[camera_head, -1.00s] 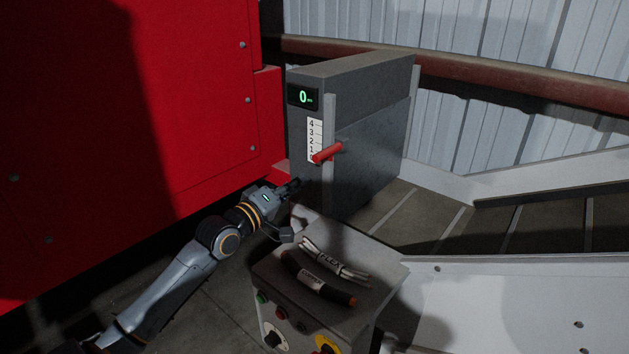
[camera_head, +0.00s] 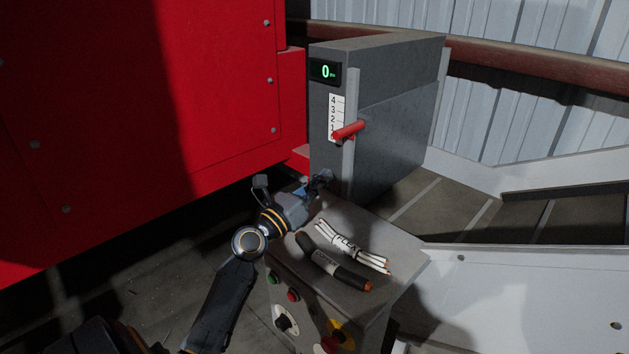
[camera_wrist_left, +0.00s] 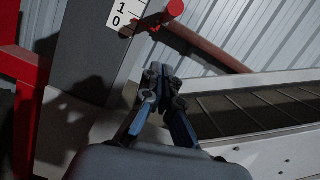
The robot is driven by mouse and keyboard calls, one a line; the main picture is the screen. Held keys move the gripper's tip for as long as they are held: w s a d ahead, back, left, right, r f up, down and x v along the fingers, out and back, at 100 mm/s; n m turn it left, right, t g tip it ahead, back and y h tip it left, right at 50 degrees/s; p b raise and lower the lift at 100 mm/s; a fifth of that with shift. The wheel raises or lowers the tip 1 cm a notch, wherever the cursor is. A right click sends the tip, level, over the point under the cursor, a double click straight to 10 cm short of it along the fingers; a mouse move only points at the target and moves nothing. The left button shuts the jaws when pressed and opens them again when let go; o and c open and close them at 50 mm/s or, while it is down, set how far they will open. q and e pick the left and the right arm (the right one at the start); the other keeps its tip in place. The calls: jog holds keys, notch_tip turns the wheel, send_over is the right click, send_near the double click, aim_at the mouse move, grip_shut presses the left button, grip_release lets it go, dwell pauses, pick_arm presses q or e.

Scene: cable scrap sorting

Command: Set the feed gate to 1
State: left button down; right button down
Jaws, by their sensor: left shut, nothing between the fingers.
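The feed gate (camera_head: 385,130) is a grey box-like housing with a vertical number scale (camera_head: 335,113) and a red lever handle (camera_head: 348,131) low on the scale. The display (camera_head: 325,72) above reads 0. My left gripper (camera_head: 324,178) is shut and empty, below the handle and apart from it. My right gripper is not in view.
Below the gate stands a grey control box (camera_head: 400,262) with buttons and knobs on its front. A black cable piece (camera_head: 318,254) and a white cable bundle (camera_head: 348,245) lie on its top. A red machine wall (camera_head: 220,110) is on the left; a conveyor (camera_head: 470,225) runs right.

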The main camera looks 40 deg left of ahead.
pick_arm(q)
jog(key=w+r+p, duration=0.2)
jog(key=w+r, duration=0.3)
jog(key=shift+w+a+p, duration=0.15)
jog(key=shift+a+p, duration=0.15)
jog(key=shift+p, duration=0.1)
